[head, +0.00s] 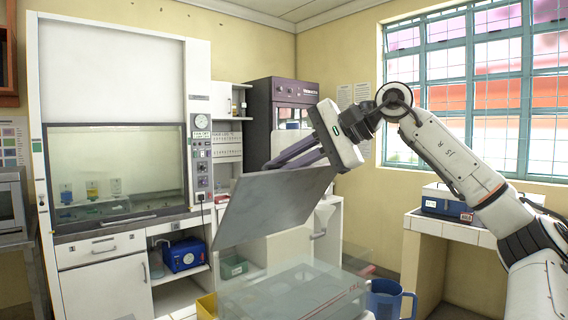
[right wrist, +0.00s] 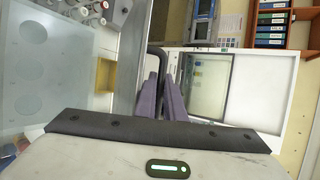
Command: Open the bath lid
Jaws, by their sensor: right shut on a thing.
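The bath lid (head: 262,207) is a flat grey panel. It stands raised and steeply tilted above the clear-walled bath (head: 295,292) in the head view. My right gripper (head: 287,159) is at the lid's upper edge, with its purple-grey fingers shut on the lid's handle. In the right wrist view my gripper (right wrist: 161,82) closes around the dark handle bar (right wrist: 156,62), and the lid (right wrist: 130,55) shows nearly edge-on. A pale surface with round marks (right wrist: 40,75), seemingly the bath top, lies at left there. The fingertips are partly hidden by the lid in the head view. My left gripper is out of view.
A blue mug (head: 388,298) stands right of the bath, and a yellow container (head: 207,305) stands left of it. A fume hood (head: 120,135) is behind at left. A blue case (head: 448,200) rests on the side bench at right.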

